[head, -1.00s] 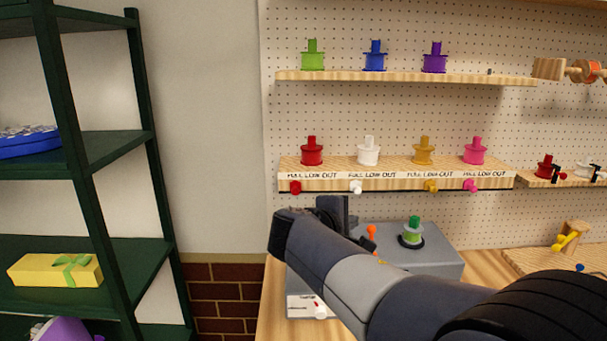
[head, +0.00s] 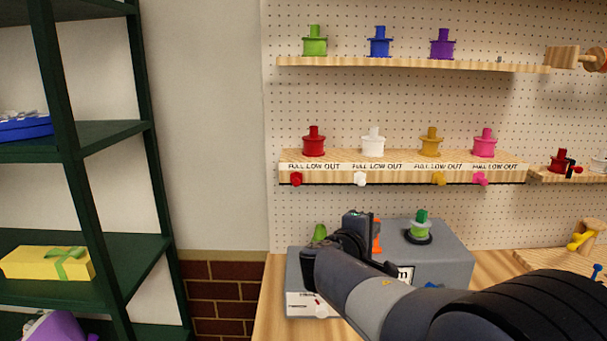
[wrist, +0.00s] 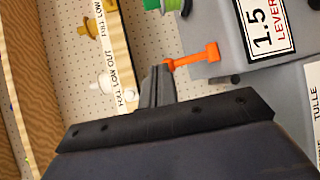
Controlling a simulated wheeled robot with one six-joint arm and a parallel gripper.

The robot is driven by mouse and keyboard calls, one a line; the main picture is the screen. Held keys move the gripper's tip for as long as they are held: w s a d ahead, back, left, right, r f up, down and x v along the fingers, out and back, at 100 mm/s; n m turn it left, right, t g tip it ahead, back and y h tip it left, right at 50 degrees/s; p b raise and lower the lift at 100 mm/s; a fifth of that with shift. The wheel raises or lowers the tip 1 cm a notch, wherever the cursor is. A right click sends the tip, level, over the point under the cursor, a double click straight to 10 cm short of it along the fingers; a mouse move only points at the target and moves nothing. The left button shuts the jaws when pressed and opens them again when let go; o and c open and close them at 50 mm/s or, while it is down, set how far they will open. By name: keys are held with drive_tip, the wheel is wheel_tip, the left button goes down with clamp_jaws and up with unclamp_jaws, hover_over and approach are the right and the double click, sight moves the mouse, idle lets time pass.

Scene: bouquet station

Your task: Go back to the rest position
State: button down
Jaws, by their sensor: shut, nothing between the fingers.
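My gripper (head: 358,222) is in the head view, above the left part of the grey machine (head: 450,252) on the bench. In the wrist view, my gripper (wrist: 158,85) has its fingers together, with nothing between them. An orange lever (wrist: 192,58) on the machine shows just beyond the fingertips; whether they touch cannot be told. In the head view the orange lever (head: 376,238) is partly hidden behind my gripper. A green and white spool (head: 420,228) stands on top of the machine.
A pegboard shelf (head: 440,168) holds red, white, gold and pink spools, with pegs on its labelled front. An upper shelf (head: 420,64) holds green, blue and purple spools. A dark green rack (head: 105,140) stands at left, with a yellow box (head: 45,262). Wall between is clear.

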drive_tip(key=t+b, duration=0.1)
drive_tip(key=b, duration=0.1)
drive_tip(key=s+f+m+b, duration=0.1)
drive_tip(key=b, duration=0.1)
drive_tip(key=f+t+h+b, duration=0.1)
drive_tip(key=b, duration=0.1)
drive_tip(key=shift+s+f+m+t, duration=0.25)
drive_tip(key=shift+s+m+t, duration=0.05)
drive_tip(key=shift+r, duration=0.15)
